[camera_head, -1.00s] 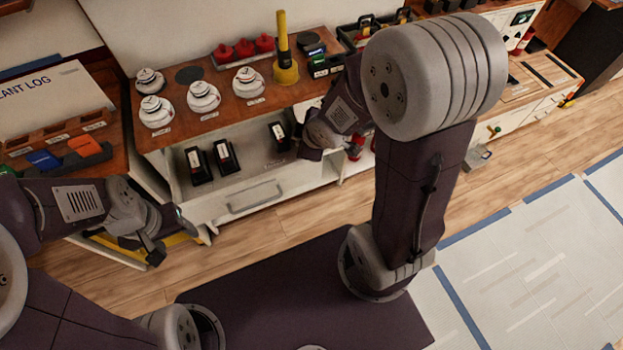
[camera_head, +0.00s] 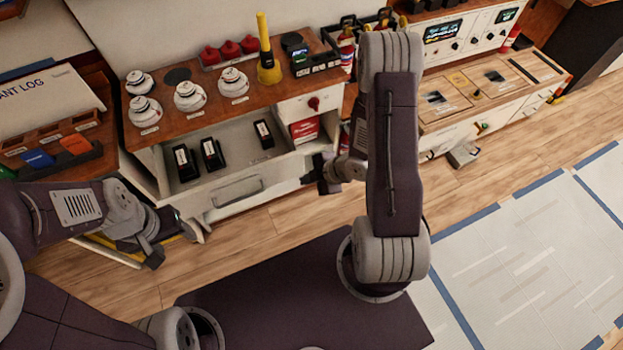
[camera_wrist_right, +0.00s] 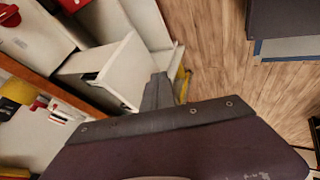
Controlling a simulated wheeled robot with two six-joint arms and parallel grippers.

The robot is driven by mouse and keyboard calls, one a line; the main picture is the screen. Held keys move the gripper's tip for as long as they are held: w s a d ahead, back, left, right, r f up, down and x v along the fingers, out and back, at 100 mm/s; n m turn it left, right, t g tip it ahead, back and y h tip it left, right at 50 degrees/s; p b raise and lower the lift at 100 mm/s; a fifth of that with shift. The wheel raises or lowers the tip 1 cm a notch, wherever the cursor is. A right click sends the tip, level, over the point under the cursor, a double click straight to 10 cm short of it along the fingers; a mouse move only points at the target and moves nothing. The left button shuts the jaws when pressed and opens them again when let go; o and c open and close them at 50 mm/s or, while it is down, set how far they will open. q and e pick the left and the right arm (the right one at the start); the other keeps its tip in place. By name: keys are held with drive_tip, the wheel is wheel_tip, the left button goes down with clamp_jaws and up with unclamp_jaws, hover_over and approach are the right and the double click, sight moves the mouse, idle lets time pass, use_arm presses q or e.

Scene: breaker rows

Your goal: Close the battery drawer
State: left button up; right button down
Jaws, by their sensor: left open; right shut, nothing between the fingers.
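The battery drawer (camera_head: 238,191) is a light drawer pulled out below the wooden bench in the head view. My right gripper (camera_head: 320,178) is shut and empty, just off the drawer's right front corner. I cannot tell whether it touches. In the right wrist view the gripper fingers (camera_wrist_right: 158,94) point toward a white drawer-like box (camera_wrist_right: 108,72). My left gripper (camera_head: 158,250) is open, low at the left, in front of the left cabinet, clear of the drawer.
The bench top (camera_head: 200,104) holds white domed devices, red knobs and a yellow-handled tool (camera_head: 267,52). A low drawer with yellow edging (camera_head: 110,247) is at the left near my left gripper. Wooden floor (camera_head: 270,225) is clear before the drawer.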

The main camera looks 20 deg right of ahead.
sight(286, 175)
use_arm(q)
drive_tip(key=shift+w+a+r+p, duration=0.1)
drive_tip(key=shift+r+p, duration=0.25)
drive_tip(key=shift+p, duration=0.1)
use_arm(e)
drive_tip(key=shift+w+a+f, duration=0.3)
drive_tip(key=shift+w+f, duration=0.25)
drive_tip(key=shift+w, duration=0.5)
drive_tip(key=shift+w+a+f, duration=0.3)
drive_tip(key=shift+w+f, duration=0.3)
drive_tip(key=shift+w, duration=0.45)
drive_tip(key=shift+w+a+f, duration=0.3)
drive_tip(key=shift+w+f, duration=0.25)
drive_tip(key=shift+w, duration=0.5)
